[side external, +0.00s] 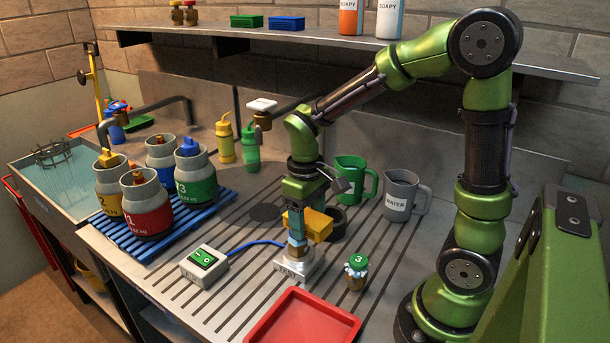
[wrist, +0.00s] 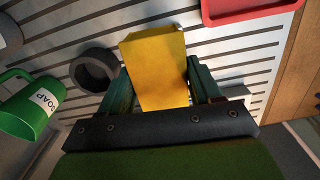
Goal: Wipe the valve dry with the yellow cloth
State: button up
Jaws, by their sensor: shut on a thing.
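My gripper (side external: 297,236) points down over the work surface, shut on the yellow cloth (side external: 320,226), which looks like a thick folded block. In the wrist view the cloth (wrist: 156,65) sits between the two teal fingers of my gripper (wrist: 158,76). A small brass valve (side external: 355,281) with a green cap marked 3 stands upright on the counter, right of my gripper and apart from the cloth. Pale blue-white patches show around it below the cap. I cannot make out the valve in the wrist view.
A red tray (side external: 304,320) is in front. Green (side external: 352,178) and grey (side external: 400,195) jugs and a dark ring (side external: 337,217) stand behind. Several cylinders fill a blue rack (side external: 130,240) at left.

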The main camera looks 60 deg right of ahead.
jog(key=shift+f, duration=0.6)
dwell(0.3)
jog(key=shift+s, duration=0.1)
jog(key=shift+s+r, duration=0.1)
jog(key=shift+s, duration=0.7)
jog(key=shift+w, duration=0.1)
jog(key=shift+w, duration=0.1)
jog(key=shift+w, duration=0.7)
jog(key=shift+s, duration=0.1)
